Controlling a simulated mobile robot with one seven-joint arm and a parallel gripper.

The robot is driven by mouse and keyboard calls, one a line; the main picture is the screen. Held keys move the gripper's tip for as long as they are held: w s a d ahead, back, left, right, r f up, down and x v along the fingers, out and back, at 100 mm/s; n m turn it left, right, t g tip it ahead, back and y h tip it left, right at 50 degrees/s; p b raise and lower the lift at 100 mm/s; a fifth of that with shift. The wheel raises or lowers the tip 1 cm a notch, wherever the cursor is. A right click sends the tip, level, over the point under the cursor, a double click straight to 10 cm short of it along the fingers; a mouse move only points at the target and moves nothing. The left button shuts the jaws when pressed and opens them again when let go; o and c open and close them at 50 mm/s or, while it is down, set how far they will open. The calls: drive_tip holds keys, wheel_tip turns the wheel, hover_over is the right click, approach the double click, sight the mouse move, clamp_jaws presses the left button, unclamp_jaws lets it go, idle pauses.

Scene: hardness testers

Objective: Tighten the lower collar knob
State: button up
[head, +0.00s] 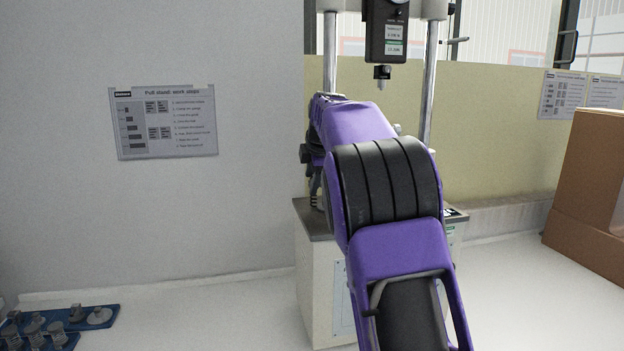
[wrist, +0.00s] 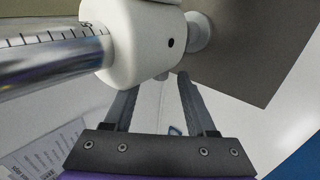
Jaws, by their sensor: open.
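In the wrist view a white collar (wrist: 133,45) sits around a metal column (wrist: 50,62) with scale marks. The collar has a small dark hole in its side. A pale round knob (wrist: 199,31) stands out at its right. A small grey piece (wrist: 162,76) shows at the collar's lower edge, between my fingertips; I cannot tell what it is. My gripper (wrist: 158,84) is open, its two dark fingers reaching toward the collar with nothing held. Whether a fingertip touches the collar is unclear. In the head view my arm hides the gripper and the collar.
The test stand has two upright columns (head: 330,55) and a dark gauge (head: 386,32) above my arm. Its pale base (head: 318,285) stands on the white bench. A blue tray (head: 98,314) of metal parts lies lower left; a cardboard box (head: 585,185) stands right.

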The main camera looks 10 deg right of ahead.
drive_tip(key=shift+c, duration=0.3)
clamp_jaws()
drive_tip(key=shift+f+b, duration=0.15)
drive_tip(key=shift+b, duration=0.5)
